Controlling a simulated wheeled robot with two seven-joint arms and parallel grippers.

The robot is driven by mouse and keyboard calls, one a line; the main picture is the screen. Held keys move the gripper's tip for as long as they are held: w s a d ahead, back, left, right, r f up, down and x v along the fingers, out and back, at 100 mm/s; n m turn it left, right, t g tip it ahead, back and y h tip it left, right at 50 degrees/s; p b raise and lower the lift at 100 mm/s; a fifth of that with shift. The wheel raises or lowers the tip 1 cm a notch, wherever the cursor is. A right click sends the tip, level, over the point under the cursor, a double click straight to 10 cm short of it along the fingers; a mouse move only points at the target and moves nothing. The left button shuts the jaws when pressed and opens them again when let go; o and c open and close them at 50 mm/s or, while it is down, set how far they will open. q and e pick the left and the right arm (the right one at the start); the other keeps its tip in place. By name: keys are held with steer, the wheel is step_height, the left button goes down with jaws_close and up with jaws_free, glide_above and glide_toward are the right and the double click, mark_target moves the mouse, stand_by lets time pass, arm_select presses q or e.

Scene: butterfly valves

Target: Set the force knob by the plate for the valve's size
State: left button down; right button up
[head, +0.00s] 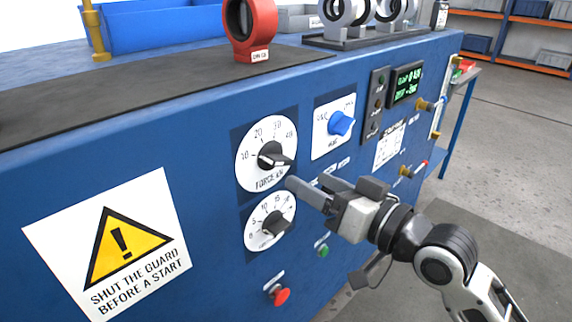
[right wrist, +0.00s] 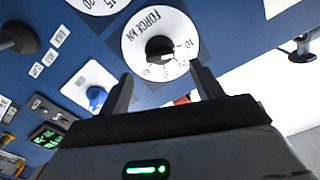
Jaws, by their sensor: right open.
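The force knob (head: 273,156) is a black knob on a round white dial marked FORCE kN, on the blue front panel. Its white pointer is turned to the right side, below the 40; the exact value is unclear. The knob also shows in the right wrist view (right wrist: 159,49), ahead of the fingertips. My right gripper (head: 308,188) is open and empty, right of and below the knob, apart from it. Its two fingers show spread in the right wrist view (right wrist: 161,78). A red ring-shaped valve (head: 250,28) stands on top with a small white plate (head: 260,55), its text too small to read surely.
A second dial with a black knob (head: 274,223) lies just below. A blue knob (head: 341,123), a lit display (head: 405,82), a white printed chart (head: 390,146), a red button (head: 279,295) and a green button (head: 323,250) are on the panel. Brass fittings stick out at right.

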mark_target(286, 168)
steer(key=x, duration=0.7)
steer(key=shift+w+f, duration=0.1)
steer(key=c, duration=1)
